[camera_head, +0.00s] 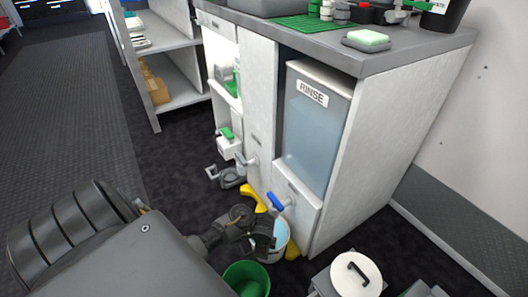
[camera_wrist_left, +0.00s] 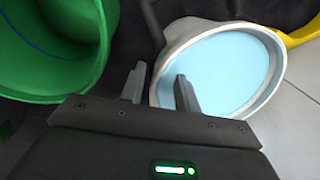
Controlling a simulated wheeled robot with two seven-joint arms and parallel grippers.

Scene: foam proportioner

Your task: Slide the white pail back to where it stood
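The white pail (camera_head: 284,243) with pale blue liquid stands on the dark floor at the foot of the cabinet, below the blue-handled tap (camera_head: 277,203). It also shows in the left wrist view (camera_wrist_left: 225,65). My left gripper (camera_head: 262,241) is at the pail's near-left rim and hides part of it. In the left wrist view my left gripper (camera_wrist_left: 159,85) is open, one finger outside the rim and the other over the blue liquid. I cannot tell whether either finger touches the pail. My right gripper is not in view.
A green bucket (camera_head: 248,278) stands close beside the pail; it also fills the upper left of the left wrist view (camera_wrist_left: 60,50). Yellow pieces (camera_head: 254,196) lie by the cabinet base. A white-lidded container (camera_head: 356,272) stands at right. The RINSE tank (camera_head: 313,125) is above.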

